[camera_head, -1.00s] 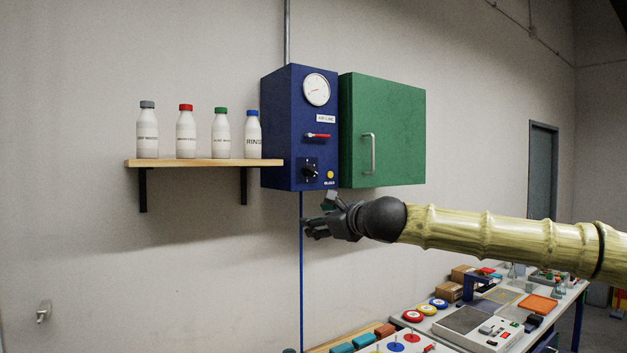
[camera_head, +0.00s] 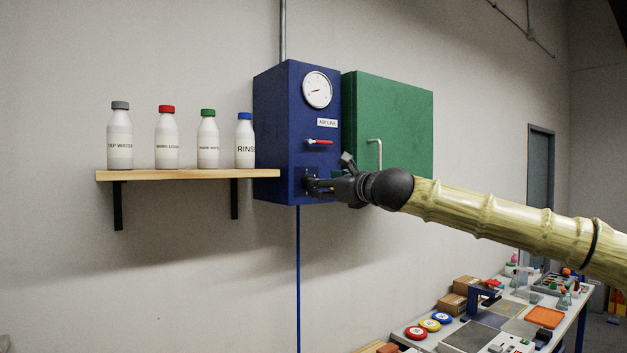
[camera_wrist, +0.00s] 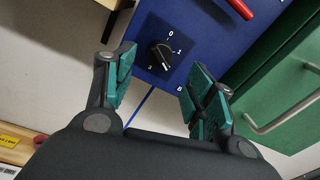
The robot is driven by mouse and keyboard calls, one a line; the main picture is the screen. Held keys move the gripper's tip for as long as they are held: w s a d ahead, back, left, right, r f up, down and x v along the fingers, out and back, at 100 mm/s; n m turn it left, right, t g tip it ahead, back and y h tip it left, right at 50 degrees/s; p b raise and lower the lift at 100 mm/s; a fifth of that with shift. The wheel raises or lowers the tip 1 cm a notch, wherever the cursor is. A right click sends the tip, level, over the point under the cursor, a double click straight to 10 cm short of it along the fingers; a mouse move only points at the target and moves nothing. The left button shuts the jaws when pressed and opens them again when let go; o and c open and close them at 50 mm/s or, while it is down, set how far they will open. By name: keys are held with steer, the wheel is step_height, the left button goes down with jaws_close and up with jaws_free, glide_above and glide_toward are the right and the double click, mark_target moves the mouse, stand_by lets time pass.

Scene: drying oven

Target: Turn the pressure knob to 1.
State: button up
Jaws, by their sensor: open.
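The black pressure knob (camera_wrist: 160,54) is on the lower front of the blue box (camera_head: 275,130). In the wrist view its dial shows 0 at the top and 1 at the upper right; I cannot tell surely which mark it points to. The gauge (camera_head: 317,90) sits at the box's top.
A red-handled valve (camera_head: 320,142) is just above the knob. A green cabinet (camera_head: 395,115) with a metal handle (camera_head: 375,153) adjoins on the right. A wooden shelf (camera_head: 190,174) with several bottles is on the left. Below the box is bare wall with a blue pipe (camera_head: 298,280).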

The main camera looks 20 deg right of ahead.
steer(key=p+x, duration=0.2)
steer(key=x, duration=0.4)
steer(key=shift+d, duration=0.1)
steer(key=shift+s, duration=0.1)
steer(key=shift+c, duration=0.3)
steer(key=c, duration=1)
